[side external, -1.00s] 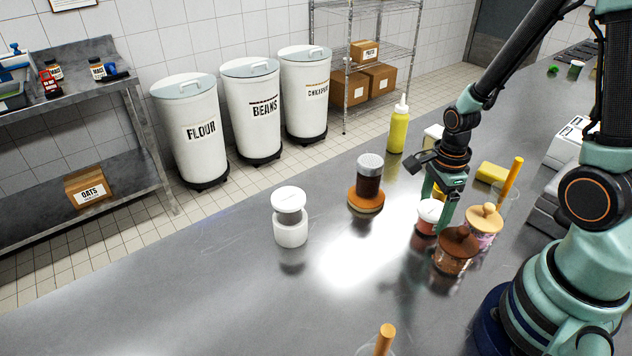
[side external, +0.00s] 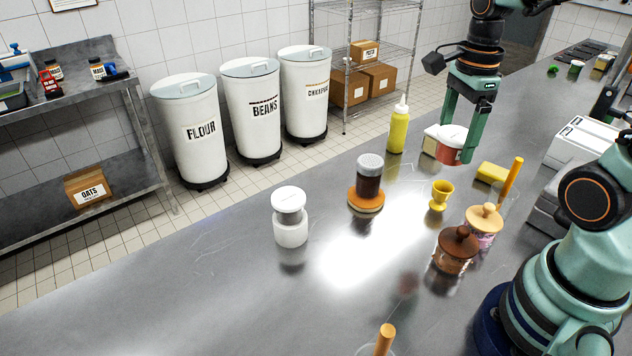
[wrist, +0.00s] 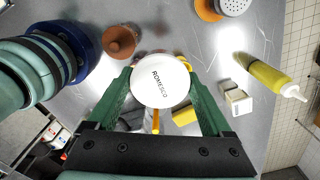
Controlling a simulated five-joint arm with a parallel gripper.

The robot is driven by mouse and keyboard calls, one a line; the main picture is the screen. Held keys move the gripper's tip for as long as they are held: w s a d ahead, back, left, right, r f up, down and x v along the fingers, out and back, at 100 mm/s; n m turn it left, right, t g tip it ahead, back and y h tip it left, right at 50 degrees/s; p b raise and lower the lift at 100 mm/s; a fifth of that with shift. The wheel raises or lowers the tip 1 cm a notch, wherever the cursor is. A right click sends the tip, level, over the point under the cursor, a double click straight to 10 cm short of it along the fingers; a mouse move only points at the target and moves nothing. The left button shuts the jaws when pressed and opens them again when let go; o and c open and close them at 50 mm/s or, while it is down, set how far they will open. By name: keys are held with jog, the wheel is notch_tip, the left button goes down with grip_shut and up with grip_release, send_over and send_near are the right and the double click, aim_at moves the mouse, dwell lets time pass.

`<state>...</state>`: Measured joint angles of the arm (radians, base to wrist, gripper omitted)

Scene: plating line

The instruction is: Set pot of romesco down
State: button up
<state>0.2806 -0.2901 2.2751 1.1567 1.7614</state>
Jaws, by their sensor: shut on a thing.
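The pot of romesco (side external: 448,155) is a small red pot with a white lid. In the wrist view its lid (wrist: 160,82) reads "ROMESCO" and sits between the two fingers. My gripper (side external: 460,140) points down and is shut on the pot. The pot appears raised above the steel counter (side external: 230,300), though the exact gap under it is hard to tell. In the side view it overlaps a cream block (side external: 430,138).
A yellow squeeze bottle (side external: 398,130), a shaker (side external: 369,178) on an orange coaster, a white pot (side external: 290,228), a yellow cup (side external: 441,194), a yellow sponge (side external: 493,172) and two lidded jars (side external: 456,252) (side external: 483,222) stand around. The counter's front left is clear.

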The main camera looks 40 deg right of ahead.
jog(key=shift+w+r, duration=0.1)
jog(key=shift+r, duration=0.5)
jog(key=n, duration=0.3)
jog(key=shift+w+a+f, duration=0.1)
jog(key=shift+w+a, duration=0.3)
jog(key=w+a+f+n, duration=0.2)
jog(key=w+a+n, duration=0.1)
jog(key=n, duration=0.7)
jog(key=w+a+f+n, duration=0.1)
jog(key=w+a+n, duration=0.25)
jog(key=n, duration=0.65)
jog(key=s+d+r+m, duration=0.1)
jog(key=s+d, duration=0.1)
jog(key=s+d+r+m, duration=0.1)
jog(key=s+d+m, duration=0.1)
jog(key=s+d+r+m, duration=0.1)
jog(key=s+d, duration=0.1)
jog(key=shift+s+d+r, duration=0.2)
jog(key=shift+s+d, duration=0.1)
jog(key=shift+d, duration=0.05)
jog(key=shift+s+d+f+m, duration=0.1)
jog(key=shift+s+d+m, duration=0.2)
jog(key=shift+m, duration=0.2)
notch_tip(320, 180, down, 20)
jog(key=shift+s+r, duration=0.1)
jog(key=shift+r, duration=0.1)
